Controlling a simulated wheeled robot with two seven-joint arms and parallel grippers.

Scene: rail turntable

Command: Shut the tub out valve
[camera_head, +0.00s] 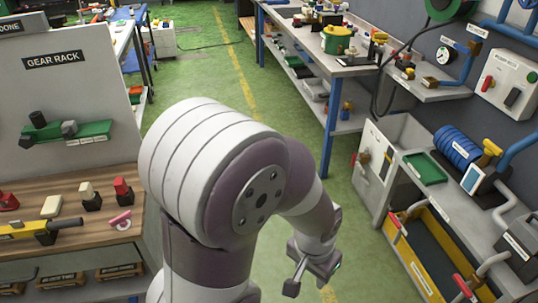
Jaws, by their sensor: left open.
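A yellow-edged tub (423,262) with a dark inside stands at the lower right. The labels are too small to read, so I cannot tell which is the tub out valve or whether either is shut. My left gripper (303,283) is open and empty above the green floor, left of the tub and apart from both valves. My right gripper is out of view.
A grey bench (405,139) with a green tray (425,168) and a blue coil (457,146) stands right. A blue-legged table (335,66) is behind. A gear rack panel (65,85) and wooden shelf (22,190) stand left. The green floor (205,75) is clear.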

